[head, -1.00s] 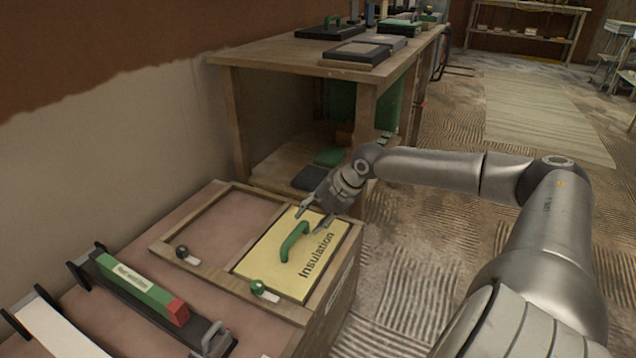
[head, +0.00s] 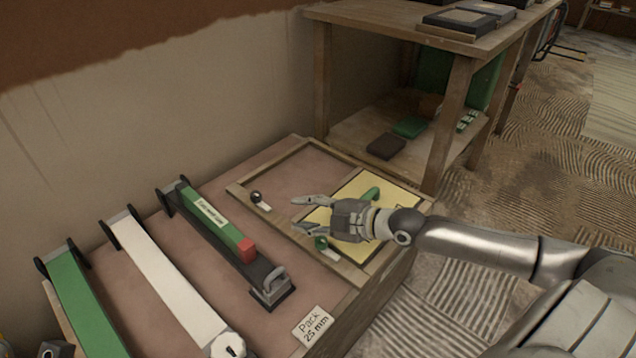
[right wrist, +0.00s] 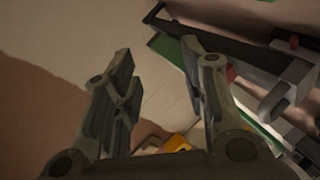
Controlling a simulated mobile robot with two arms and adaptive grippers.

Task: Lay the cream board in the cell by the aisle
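The cream board (head: 394,191), with a green handle (head: 370,194), lies in the right-hand cell, on the side by the floor aisle. It looks flat within the wooden frame (head: 243,189). My right gripper (head: 303,214) is open and empty above the board's left part and hides some of it, including most of its lettering. In the right wrist view, its two fingers (right wrist: 160,90) are apart with nothing between them. The left-hand cell (head: 297,172) is empty. A green-knobbed catch (head: 322,243) and a black-knobbed catch (head: 257,198) sit on the frame's near rail. My left gripper is not in view.
A green-and-black bar with a red end (head: 246,249), a white bar (head: 165,278) and a green bar (head: 82,300) lie left of the frame. A "Pack 25 mm" label (head: 313,325) is at the near edge. A wooden bench (head: 455,120) stands behind.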

